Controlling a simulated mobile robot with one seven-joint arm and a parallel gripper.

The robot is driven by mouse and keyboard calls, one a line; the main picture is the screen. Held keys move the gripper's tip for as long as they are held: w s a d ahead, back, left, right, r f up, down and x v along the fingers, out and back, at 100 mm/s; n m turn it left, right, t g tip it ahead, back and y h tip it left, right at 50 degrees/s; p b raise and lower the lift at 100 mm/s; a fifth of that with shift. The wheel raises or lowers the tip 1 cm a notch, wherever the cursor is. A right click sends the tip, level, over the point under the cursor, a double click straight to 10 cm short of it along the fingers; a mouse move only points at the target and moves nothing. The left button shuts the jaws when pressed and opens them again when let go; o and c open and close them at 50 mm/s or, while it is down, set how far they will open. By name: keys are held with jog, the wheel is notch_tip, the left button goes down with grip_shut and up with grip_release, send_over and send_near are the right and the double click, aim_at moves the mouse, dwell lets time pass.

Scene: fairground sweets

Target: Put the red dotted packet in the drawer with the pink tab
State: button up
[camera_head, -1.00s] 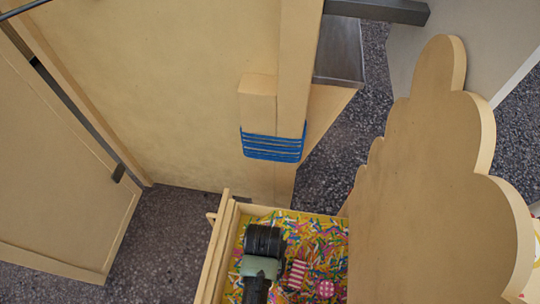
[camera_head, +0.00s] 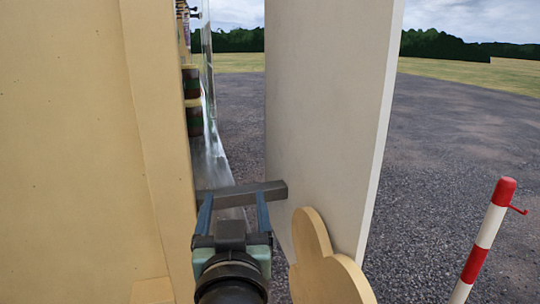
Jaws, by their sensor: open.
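My gripper (camera_head: 234,198) is in the lower middle of the head view, pointing away from the camera. Its two blue-grey fingers are apart, and I see nothing held between them. The fingertips overlap a grey metal bar in the picture; I cannot tell whether they touch it. The red dotted packet is not in view now. No drawer and no pink tab show in this view.
The grey bar (camera_head: 272,190) juts from a tan wooden wall (camera_head: 70,150) toward a pale upright panel (camera_head: 325,110). A scalloped wooden board (camera_head: 325,275) stands low, right of my gripper. A red-and-white pole (camera_head: 487,235) stands at right on open gravel (camera_head: 440,150).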

jog(key=s+d+r+t, duration=0.1)
jog(key=s+r+t, duration=0.2)
jog(key=r, duration=0.5)
jog(key=s+d+r+t+h, duration=0.1)
jog(key=s+d+r+t, duration=0.1)
jog(key=s+r, duration=0.4)
jog(key=s+d+r+m+t+h, duration=0.1)
jog(key=s+r+t, duration=0.3)
jog(key=r, duration=0.6)
jog(key=shift+s+d+r, duration=0.4)
jog(key=shift+s+d, duration=0.15)
jog(key=shift+s, duration=0.2)
